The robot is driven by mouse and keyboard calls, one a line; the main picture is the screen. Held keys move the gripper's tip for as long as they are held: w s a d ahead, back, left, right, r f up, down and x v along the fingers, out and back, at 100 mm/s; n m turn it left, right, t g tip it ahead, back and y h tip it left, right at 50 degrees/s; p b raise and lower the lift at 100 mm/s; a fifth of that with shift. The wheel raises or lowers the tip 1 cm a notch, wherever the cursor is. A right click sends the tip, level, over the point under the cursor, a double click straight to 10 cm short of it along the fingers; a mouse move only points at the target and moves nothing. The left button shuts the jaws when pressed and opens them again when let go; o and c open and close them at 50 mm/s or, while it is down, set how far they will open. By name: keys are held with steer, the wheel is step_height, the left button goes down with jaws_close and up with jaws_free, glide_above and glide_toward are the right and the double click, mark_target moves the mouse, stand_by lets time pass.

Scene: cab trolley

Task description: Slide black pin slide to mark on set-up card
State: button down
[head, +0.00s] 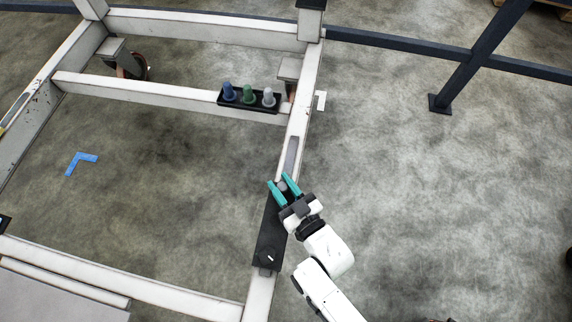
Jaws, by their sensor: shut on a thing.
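My gripper (280,181), with two teal fingers, is over the right-hand beam of the trolley frame. The fingers stand a little apart on either side of a small greyish piece at the upper end of a long black plate (270,232). I take this piece to be part of the black pin slide, but its shape is mostly hidden by the fingers and too small to tell. A round black knob (267,257) with a white pointer line sits at the plate's lower end. I cannot make out the set-up card or its mark for certain.
A grey strip (292,155) lies along the beam just beyond the fingers. A black holder (248,105) carries blue, green and grey caps on the cross beam. A blue corner mark (80,161) lies on the floor. Open floor (450,190) stretches to the right.

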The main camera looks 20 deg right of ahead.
steer(key=shift+s+a, duration=0.15)
steer(key=shift+s, duration=0.05)
steer(key=c, duration=0.9)
jaws_free()
steer(key=shift+s, duration=0.1)
steer(key=s, duration=0.3)
steer(key=s+d+p, duration=0.1)
steer(key=s, duration=0.3)
steer(key=s+p, duration=0.1)
steer(key=s, duration=0.2)
steer(key=shift+s+d, duration=0.25)
steer(key=shift+d, duration=0.05)
